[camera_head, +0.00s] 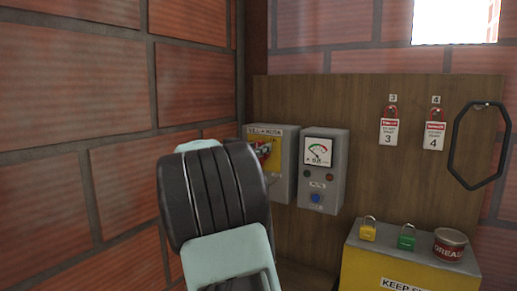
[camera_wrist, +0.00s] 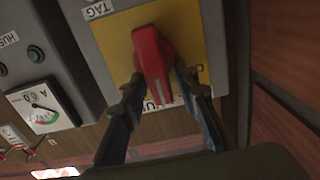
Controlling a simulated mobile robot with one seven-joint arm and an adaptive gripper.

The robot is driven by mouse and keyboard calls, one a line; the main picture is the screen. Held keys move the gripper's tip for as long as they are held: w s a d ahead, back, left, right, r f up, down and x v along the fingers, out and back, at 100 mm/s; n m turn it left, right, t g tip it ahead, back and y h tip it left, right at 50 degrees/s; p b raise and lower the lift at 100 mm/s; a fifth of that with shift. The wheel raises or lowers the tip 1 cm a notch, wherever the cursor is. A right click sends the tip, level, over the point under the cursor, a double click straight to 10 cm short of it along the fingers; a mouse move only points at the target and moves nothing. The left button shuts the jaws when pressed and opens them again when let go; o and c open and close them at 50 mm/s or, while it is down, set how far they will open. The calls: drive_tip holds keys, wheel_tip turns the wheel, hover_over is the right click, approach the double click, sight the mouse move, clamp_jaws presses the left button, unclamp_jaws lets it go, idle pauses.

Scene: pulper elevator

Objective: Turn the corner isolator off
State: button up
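The corner isolator (camera_head: 287,151) is a grey box with a yellow face, mounted on the wooden board near the brick corner. My arm covers its lower left, and only a bit of its red handle (camera_head: 265,148) shows. In the wrist view the red handle (camera_wrist: 152,62) stands out from the yellow plate (camera_wrist: 196,38), with a pale line near its lower end. My gripper (camera_wrist: 158,84) is open, one finger on each side of the handle's lower end. Narrow gaps seem to show; contact is hard to tell. My wrist hides the gripper in the head view.
A grey meter box (camera_head: 323,172) with a dial and blue button sits close right of the isolator. A brick wall (camera_head: 120,110) is close on the left. Red tags 3 and 4 (camera_head: 389,128) and a black ring (camera_head: 456,145) hang farther right. A yellow box (camera_head: 372,262) carries padlocks and a can.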

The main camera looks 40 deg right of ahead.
drive_tip(key=c, duration=0.3)
clamp_jaws()
